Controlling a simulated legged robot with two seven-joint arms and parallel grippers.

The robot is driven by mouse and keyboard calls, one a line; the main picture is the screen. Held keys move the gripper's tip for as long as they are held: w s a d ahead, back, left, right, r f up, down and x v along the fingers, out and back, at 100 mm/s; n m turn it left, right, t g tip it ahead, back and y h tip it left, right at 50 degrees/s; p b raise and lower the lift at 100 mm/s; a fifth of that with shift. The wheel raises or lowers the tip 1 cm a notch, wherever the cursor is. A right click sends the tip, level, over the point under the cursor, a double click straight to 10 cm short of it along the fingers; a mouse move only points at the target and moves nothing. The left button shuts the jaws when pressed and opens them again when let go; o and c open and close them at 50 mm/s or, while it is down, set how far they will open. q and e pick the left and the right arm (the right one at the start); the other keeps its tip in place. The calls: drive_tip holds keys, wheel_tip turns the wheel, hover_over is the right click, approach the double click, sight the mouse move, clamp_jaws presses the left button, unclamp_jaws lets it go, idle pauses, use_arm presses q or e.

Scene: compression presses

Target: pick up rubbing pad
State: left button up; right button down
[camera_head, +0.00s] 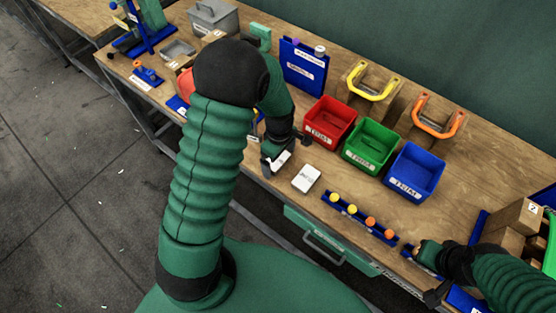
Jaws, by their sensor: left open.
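A small white block (306,179) with faint dark marks lies flat on the wooden workbench, near its front edge; it looks like the rubbing pad, though I cannot read its marks. My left gripper (283,159) is open just to the left of and behind this block, apart from it. A small white patch shows at the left gripper; I cannot tell whether it is part of the gripper or something behind it. My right gripper (424,254) is low at the right by the bench's front edge, and its jaws are too unclear to read.
Red (330,121), green (370,146) and blue (414,171) bins stand behind the block. A blue rack (360,216) with yellow and orange knobs lies to its right. Yellow (373,83) and orange (438,118) handles stand farther back. Cardboard boxes (515,220) stand at the right.

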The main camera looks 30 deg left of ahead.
sight(278, 160)
use_arm(q)
drive_tip(key=shift+a+f, duration=0.1)
drive_tip(key=shift+a, duration=0.3)
drive_tip(key=c, duration=0.8)
drive_tip(key=shift+d, duration=0.15)
drive_tip(key=c, duration=0.6)
drive_tip(key=shift+d, duration=0.1)
drive_tip(key=shift+w+r, duration=0.1)
drive_tip(key=shift+r, duration=0.1)
drive_tip(key=shift+r, duration=0.65)
drive_tip(key=shift+s+d+r, duration=0.1)
drive_tip(key=shift+s+r, duration=0.1)
drive_tip(key=shift+r, duration=0.8)
drive_tip(key=s+d, duration=0.3)
drive_tip(key=d, duration=0.1)
drive_tip(key=s+d+r, duration=0.1)
drive_tip(key=s+d, duration=0.2)
drive_tip(key=s, duration=0.1)
drive_tip(key=s+d+b, duration=0.1)
drive_tip(key=s+d, duration=0.2)
drive_tip(key=d, duration=0.1)
drive_tip(key=shift+s+d+r, duration=0.15)
drive_tip(key=shift+d+r, duration=0.05)
drive_tip(key=shift+d, duration=0.1)
